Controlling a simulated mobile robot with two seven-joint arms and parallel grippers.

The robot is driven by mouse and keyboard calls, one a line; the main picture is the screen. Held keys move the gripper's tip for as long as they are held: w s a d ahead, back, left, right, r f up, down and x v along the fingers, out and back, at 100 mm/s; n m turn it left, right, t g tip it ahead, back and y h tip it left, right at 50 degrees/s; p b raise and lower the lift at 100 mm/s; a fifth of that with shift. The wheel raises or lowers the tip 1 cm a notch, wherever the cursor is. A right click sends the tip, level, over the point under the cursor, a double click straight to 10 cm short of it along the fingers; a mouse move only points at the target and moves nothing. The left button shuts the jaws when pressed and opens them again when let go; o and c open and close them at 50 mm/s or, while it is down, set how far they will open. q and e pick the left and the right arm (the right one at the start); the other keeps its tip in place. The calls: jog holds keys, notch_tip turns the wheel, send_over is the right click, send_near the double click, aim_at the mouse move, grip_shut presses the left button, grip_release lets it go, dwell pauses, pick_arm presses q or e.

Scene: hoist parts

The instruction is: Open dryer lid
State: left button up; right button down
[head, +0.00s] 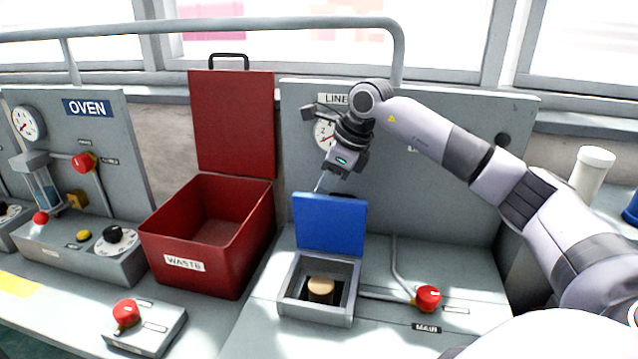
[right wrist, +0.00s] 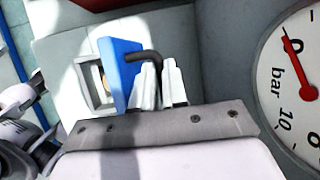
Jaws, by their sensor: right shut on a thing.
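The blue dryer lid (head: 330,222) stands raised, roughly upright, at the back edge of the open grey dryer box (head: 288,304). A round tan piece (head: 320,286) shows inside the box. My right gripper (head: 320,184) reaches down to the lid's top edge. In the right wrist view the fingers (right wrist: 160,84) are shut on the dark bent handle (right wrist: 143,56) of the blue lid (right wrist: 120,72). The part of the handle between the fingers is hidden. My left gripper is not in view.
A red waste bin (head: 165,238) with its lid (head: 233,125) up stands to the left. A red valve knob (head: 428,297) sits right of the dryer. A dial gauge (right wrist: 300,85) on the back panel is near my right gripper. A grey rail (head: 230,24) runs above.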

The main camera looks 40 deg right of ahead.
jog(key=shift+w+d+f, duration=0.2)
jog(key=shift+d+f, duration=0.05)
jog(key=shift+f, duration=0.2)
jog(key=shift+w+d+f, duration=0.2)
jog(key=shift+d+f, duration=0.05)
jog(key=shift+f, duration=0.2)
jog(key=c, duration=1.2)
grip_release()
jog(key=shift+o, duration=0.2)
jog(key=shift+w+r, duration=0.1)
jog(key=shift+w, duration=0.1)
jog(key=shift+d+r, duration=0.1)
jog(key=v, duration=0.7)
